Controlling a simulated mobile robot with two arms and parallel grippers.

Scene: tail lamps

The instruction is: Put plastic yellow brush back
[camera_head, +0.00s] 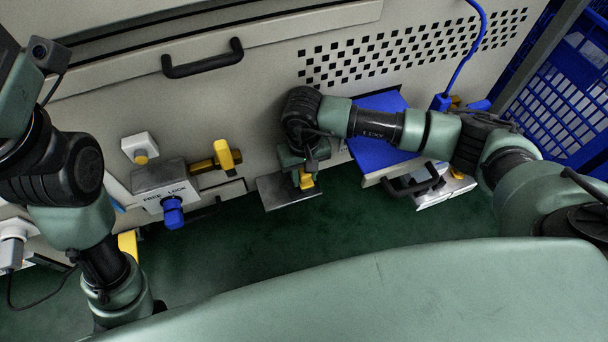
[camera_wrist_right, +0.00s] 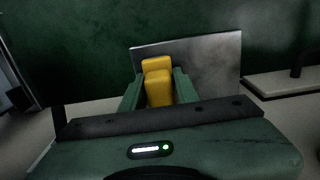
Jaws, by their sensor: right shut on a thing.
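My right gripper (camera_head: 304,177) points down at the front of the pale machine, above a small grey metal plate (camera_head: 280,193). It is shut on a yellow block-like piece, the yellow brush (camera_head: 307,183). In the right wrist view the brush (camera_wrist_right: 157,84) sits between the two green fingers of the gripper (camera_wrist_right: 155,92), with the metal plate (camera_wrist_right: 212,62) behind it. I cannot tell whether the brush touches the plate. My left arm hangs at the left, and its gripper is out of sight.
A box marked FREE LOCK with a blue knob (camera_head: 173,212) and a yellow handle (camera_head: 225,155) stick out left of my right gripper. A blue panel (camera_head: 385,130) lies behind my right forearm. A blue crate (camera_head: 565,95) stands at right. The green floor (camera_head: 255,245) is clear.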

